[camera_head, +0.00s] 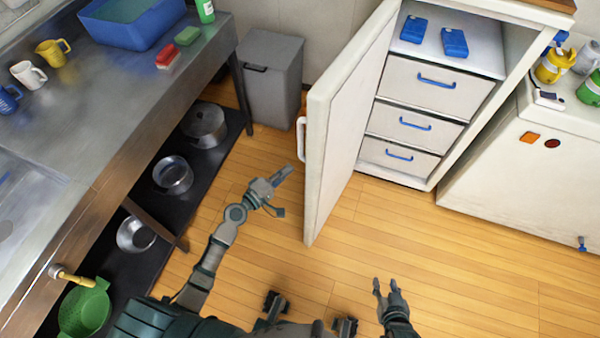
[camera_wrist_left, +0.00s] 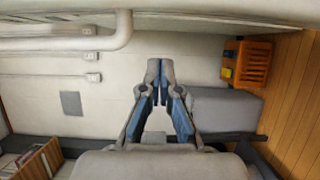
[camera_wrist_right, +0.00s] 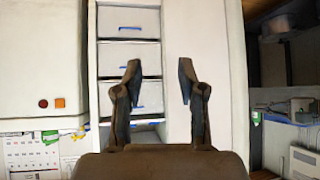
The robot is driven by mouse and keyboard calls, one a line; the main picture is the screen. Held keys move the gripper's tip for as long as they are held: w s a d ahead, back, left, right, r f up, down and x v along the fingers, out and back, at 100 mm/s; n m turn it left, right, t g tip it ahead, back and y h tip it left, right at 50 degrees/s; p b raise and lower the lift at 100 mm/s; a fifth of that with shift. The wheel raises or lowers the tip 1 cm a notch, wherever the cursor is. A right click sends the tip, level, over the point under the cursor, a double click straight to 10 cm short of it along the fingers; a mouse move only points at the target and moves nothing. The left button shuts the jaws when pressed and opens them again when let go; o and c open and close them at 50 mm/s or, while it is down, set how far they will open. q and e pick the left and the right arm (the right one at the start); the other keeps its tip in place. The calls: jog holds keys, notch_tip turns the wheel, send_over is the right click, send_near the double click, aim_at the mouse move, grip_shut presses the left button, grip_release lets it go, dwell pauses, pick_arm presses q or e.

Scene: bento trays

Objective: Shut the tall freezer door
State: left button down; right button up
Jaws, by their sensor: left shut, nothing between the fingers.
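The tall freezer's white door (camera_head: 345,115) stands wide open, swung out from the cabinet (camera_head: 480,120), with a handle (camera_head: 301,138) on its left outer face. Inside are drawers with blue handles and a top shelf holding two blue packs (camera_head: 454,42). My left gripper (camera_head: 283,187) is just left of the door's outer face, seemingly apart from it; its fingers meet, empty, in the left wrist view (camera_wrist_left: 157,65). My right gripper (camera_head: 386,285) is low, in front of the open freezer, with fingers apart and empty in the right wrist view (camera_wrist_right: 160,68). That view also shows the drawers (camera_wrist_right: 129,58).
A grey bin (camera_head: 268,80) stands behind the door's left side. A steel counter (camera_head: 120,90) with pots on its lower shelf runs along the left. A white low cabinet (camera_head: 540,190) stands right of the freezer. The wooden floor (camera_head: 450,260) before the freezer is clear.

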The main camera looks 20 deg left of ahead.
pick_arm(q)
jog(key=d, duration=0.2)
jog(key=w+d+p, duration=0.1)
jog(key=d, duration=0.1)
jog(key=shift+d+f, duration=0.1)
jog(key=shift+d, duration=0.2)
pick_arm(e)
jog(key=s, duration=0.1)
jog(key=s+f+g, duration=0.1)
jog(key=s+d+g, duration=0.1)
jog(key=shift+s+f+h, duration=0.25)
jog(key=shift+f+h, duration=0.05)
pick_arm(q)
jog(key=shift+s, duration=0.1)
